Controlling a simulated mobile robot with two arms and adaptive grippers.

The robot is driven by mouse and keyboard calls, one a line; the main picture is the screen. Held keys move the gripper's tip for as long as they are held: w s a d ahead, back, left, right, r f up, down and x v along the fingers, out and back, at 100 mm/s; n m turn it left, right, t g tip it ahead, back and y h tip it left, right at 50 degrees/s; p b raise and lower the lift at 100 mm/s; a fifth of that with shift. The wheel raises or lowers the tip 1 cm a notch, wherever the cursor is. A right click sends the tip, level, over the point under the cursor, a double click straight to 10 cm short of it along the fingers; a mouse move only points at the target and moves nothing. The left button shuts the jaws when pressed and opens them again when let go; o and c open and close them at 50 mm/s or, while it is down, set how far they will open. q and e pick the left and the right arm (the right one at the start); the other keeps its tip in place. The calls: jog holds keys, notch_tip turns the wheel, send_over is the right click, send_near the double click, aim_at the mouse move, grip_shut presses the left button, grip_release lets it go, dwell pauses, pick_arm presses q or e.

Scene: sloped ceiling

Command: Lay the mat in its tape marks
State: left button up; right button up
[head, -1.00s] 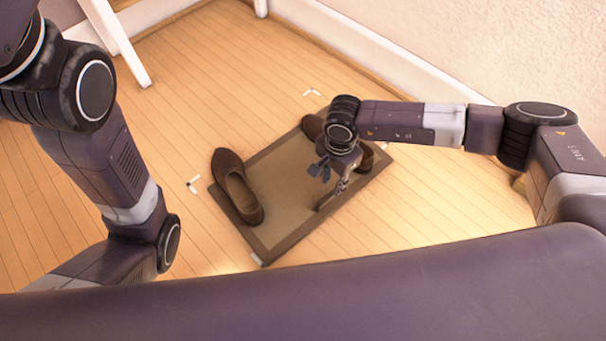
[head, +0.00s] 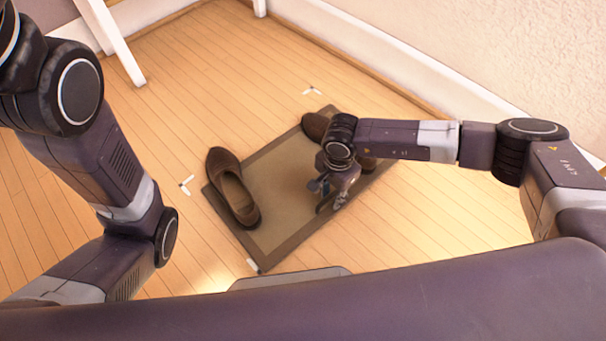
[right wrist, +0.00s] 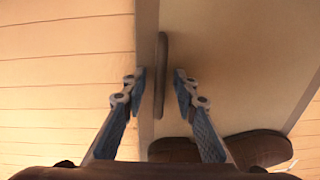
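The mat (head: 283,192), tan with a dark brown border, lies flat on the floor in the head view. A white corner tape mark (head: 186,186) lies left of its left corner, with bare floor between. Another tape mark (head: 313,90) lies beyond its far corner, and a white mark (head: 253,265) shows at its near corner. My right gripper (head: 328,198) is low over the mat's right edge. In the right wrist view its fingers (right wrist: 159,80) are open either side of a thin dark bar (right wrist: 161,65) at the mat's border, with gaps. My left gripper is out of view.
A brown shoe (head: 232,190) lies on the mat's left side. Brown footwear (head: 315,125) lies at its far right, partly hidden by my right wrist. A white furniture leg (head: 115,45) stands at the back left. A wall with a white baseboard (head: 390,62) runs behind.

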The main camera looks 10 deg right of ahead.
aim_at(303, 171)
grip_shut()
jog(key=shift+w+a+r, duration=0.15)
jog(key=shift+w, duration=0.05)
jog(key=shift+w+a+b, duration=0.15)
jog(key=shift+w+b, duration=0.3)
jog(key=shift+w+a+f+n+b, duration=0.15)
jog(key=shift+w+a+b, duration=0.25)
jog(key=shift+w+b, duration=0.4)
jog(key=shift+w+a+f+n+b, duration=0.1)
jog(key=shift+w+a+n+b, duration=0.2)
jog(key=shift+w+b, duration=0.45)
jog(key=shift+w+a+r, duration=0.15)
jog(key=shift+w+a, duration=0.15)
jog(key=shift+w, duration=0.3)
